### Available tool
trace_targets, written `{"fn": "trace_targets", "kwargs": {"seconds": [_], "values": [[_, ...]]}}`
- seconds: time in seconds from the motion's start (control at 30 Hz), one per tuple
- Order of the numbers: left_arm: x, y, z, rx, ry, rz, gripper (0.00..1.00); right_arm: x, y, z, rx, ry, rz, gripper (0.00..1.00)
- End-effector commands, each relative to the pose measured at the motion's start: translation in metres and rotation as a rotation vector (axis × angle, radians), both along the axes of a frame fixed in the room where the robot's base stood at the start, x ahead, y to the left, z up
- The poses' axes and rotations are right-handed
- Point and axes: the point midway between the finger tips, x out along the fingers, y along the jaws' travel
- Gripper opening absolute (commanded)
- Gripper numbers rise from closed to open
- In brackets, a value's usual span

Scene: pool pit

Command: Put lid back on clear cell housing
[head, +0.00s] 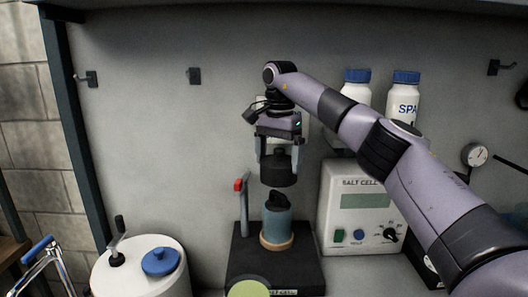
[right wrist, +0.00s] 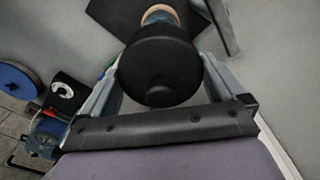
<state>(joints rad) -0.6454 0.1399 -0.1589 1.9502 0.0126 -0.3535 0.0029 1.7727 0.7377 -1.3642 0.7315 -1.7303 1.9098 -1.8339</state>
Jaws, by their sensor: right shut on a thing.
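My right gripper (head: 279,165) points down and is shut on the black round lid (head: 279,176), with a finger on each side of it. The lid also fills the middle of the right wrist view (right wrist: 158,68). The clear bluish cell housing (head: 277,226) stands upright below it on a black base, with a tan ring around its foot. A dark piece shows at the housing's top. There is a small gap between lid and housing in the head view. In the right wrist view the lid hides most of the housing. My left gripper is not in view.
The black base (head: 245,258) carries a red-topped upright post (head: 241,205) left of the housing. A white salt cell control box (head: 362,205) stands close on the right. A white drum with a blue cap (head: 160,261) is at the left. White bottles (head: 403,100) stand behind my arm.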

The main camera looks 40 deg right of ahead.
Motion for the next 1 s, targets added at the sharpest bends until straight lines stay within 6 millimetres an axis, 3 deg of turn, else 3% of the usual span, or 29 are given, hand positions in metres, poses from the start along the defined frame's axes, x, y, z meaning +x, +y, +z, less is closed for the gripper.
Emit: {"fn": "trace_targets", "kwargs": {"seconds": [0.23, 0.7, 1.0], "values": [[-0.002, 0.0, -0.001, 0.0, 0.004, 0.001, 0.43, 0.0, -0.001, -0.008, 0.0, 0.001, 0.0, 0.66], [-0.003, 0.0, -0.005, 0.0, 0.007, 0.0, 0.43, 0.0, 0.0, -0.052, 0.001, 0.001, 0.0, 0.66], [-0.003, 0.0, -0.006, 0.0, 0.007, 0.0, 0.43, 0.0, 0.0, -0.064, 0.001, 0.0, 0.0, 0.66]]}}
